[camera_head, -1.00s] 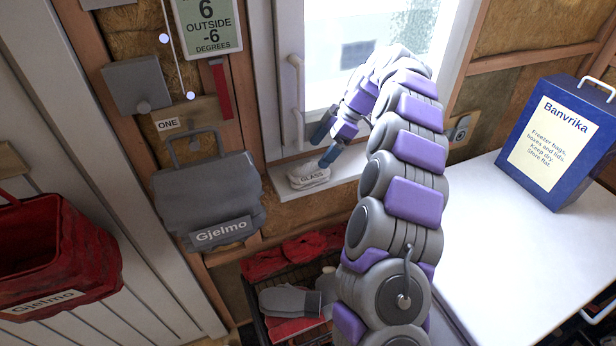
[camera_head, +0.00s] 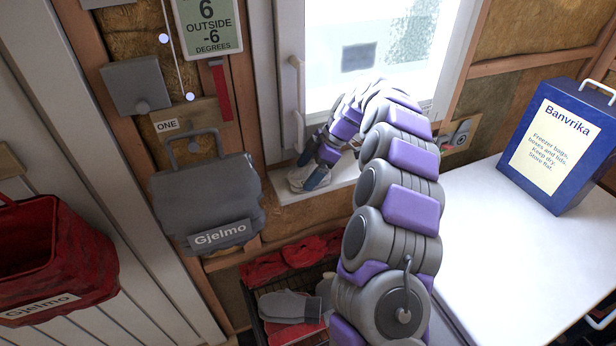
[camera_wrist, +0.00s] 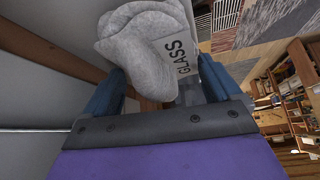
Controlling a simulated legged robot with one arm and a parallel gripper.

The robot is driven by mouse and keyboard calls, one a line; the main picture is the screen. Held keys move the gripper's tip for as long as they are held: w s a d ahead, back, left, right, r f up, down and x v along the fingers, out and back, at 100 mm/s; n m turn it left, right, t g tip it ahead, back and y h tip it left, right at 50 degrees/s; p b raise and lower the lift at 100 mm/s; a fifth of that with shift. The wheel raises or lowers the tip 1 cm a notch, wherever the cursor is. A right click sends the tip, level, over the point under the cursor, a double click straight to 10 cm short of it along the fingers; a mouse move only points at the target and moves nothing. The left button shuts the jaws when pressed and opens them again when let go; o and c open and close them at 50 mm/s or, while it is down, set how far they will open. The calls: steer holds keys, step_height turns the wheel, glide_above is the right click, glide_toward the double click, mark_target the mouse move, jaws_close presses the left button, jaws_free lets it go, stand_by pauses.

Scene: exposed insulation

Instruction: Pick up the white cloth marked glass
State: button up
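The white cloth (camera_head: 298,180), a bunched light-grey piece, lies on the window sill (camera_head: 342,176). My gripper (camera_head: 308,170) is at it, with its blue fingers apart, one on the far side and one on the near right side, partly covering the cloth. In the wrist view the cloth (camera_wrist: 145,45) lies between and beyond the spread fingers of my gripper (camera_wrist: 160,85). The dark print GLASS shows on its label, close to the right finger. I cannot tell whether either finger touches the cloth.
A grey Gjelmo bag (camera_head: 208,200) hangs left of the sill. Window handles (camera_head: 297,100) stand just behind the gripper. A basket with red cloths and a grey mitten (camera_head: 290,306) is below. A blue Banvrika box (camera_head: 562,145) stands on the white counter (camera_head: 500,250) at right.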

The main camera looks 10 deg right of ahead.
steer(key=shift+d, duration=0.15)
steer(key=c, duration=0.6)
steer(key=shift+r, duration=0.15)
steer(key=shift+w+r, duration=0.1)
steer(key=shift+r, duration=0.55)
steer(key=shift+s, duration=0.25)
steer(key=s+d, duration=0.1)
steer(key=s, duration=0.4)
steer(key=s+d+p, duration=0.1)
steer(key=s, duration=0.5)
steer(key=s+d, duration=0.1)
steer(key=s, duration=0.5)
steer(key=shift+s+d+p, duration=0.15)
steer(key=shift+d+p, duration=0.15)
steer(key=o, duration=0.5)
steer(key=shift+c, duration=0.2)
steer(key=c, duration=0.4)
